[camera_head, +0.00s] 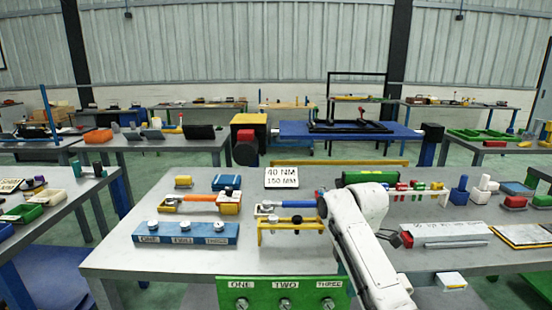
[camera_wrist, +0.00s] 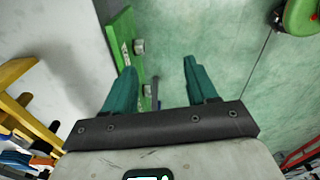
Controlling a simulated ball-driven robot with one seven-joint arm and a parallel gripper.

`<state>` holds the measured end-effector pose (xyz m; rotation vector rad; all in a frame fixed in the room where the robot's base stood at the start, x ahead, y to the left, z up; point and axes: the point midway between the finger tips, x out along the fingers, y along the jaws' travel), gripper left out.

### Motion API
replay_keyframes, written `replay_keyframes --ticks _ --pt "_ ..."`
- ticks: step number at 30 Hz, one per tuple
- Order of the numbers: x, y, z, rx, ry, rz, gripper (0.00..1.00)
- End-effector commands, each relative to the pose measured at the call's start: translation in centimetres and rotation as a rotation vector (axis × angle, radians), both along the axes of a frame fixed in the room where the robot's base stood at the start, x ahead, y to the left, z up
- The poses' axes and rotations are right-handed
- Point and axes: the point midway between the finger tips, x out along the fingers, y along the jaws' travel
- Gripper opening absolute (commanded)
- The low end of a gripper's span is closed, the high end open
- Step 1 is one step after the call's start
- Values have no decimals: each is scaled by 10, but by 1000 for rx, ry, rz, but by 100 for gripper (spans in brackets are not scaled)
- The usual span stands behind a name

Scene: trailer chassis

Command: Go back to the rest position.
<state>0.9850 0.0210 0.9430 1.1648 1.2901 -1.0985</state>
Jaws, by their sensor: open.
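Beyond the fingers are the edge of a green panel (camera_wrist: 124,40) with round knobs and the green floor. In the head view my white arm (camera_head: 358,235) reaches over the right-centre of the front table, and the fingers cannot be made out there.
The grey front table (camera_head: 120,262) holds a blue block with ONE and THREE labels (camera_head: 185,233), a yellow rack (camera_head: 290,226) and orange-handled (camera_head: 200,198) and blue-handled (camera_head: 295,204) tools. A green ONE, TWO, THREE panel (camera_head: 262,294) is at its front edge. More benches stand behind.

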Motion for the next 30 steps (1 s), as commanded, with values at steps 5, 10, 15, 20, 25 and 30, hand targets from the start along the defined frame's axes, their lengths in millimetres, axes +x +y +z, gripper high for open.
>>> replay_keyframes --ticks 5,10,15,20,25,30 --pt "-38 6 -61 35 10 -167 57" --pt "-90 4 -116 66 16 -389 57" --pt "-151 -5 -159 90 26 -628 57" --pt "-215 -20 -188 97 33 -865 57" --pt "-288 -41 -204 92 32 -1124 57" --pt "-363 -65 -204 69 16 -1383 57"
